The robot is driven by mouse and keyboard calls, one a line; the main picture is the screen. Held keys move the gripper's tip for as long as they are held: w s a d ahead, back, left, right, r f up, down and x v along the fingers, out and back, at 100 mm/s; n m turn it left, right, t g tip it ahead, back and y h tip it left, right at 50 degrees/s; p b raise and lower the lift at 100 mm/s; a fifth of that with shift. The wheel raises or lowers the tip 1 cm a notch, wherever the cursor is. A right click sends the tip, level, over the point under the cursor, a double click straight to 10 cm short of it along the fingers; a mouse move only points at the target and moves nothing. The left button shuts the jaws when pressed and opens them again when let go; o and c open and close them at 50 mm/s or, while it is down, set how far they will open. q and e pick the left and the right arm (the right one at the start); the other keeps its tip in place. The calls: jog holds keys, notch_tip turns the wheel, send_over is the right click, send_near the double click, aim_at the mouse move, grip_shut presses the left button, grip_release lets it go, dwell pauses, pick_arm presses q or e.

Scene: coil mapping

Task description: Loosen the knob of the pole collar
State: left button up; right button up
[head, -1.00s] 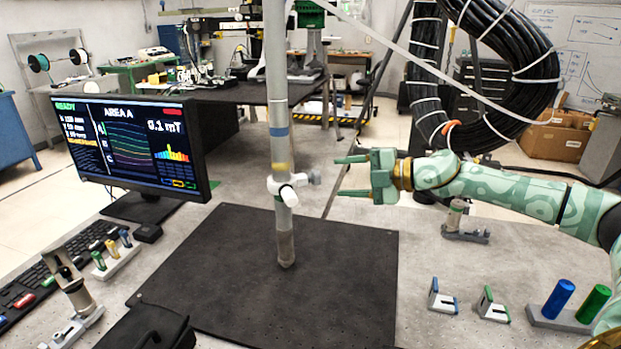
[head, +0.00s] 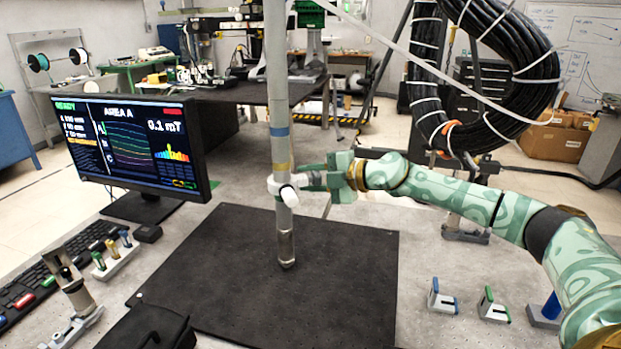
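The upright grey pole (head: 279,110) stands over the dark mat, with a blue band and a yellowish band above the collar. The white pole collar (head: 285,190) is clamped around the pole at mid-height. Its knob (head: 300,180) points right and is partly hidden by my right gripper (head: 308,179). The green fingers come in from the right, above and below the knob. Whether they press on it is too small to tell. My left gripper is not in view.
The dark mat (head: 340,270) is mostly clear. A monitor (head: 135,145) stands left. A hanging black cable coil (head: 535,95) and a grey stand (head: 465,235) are near my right arm.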

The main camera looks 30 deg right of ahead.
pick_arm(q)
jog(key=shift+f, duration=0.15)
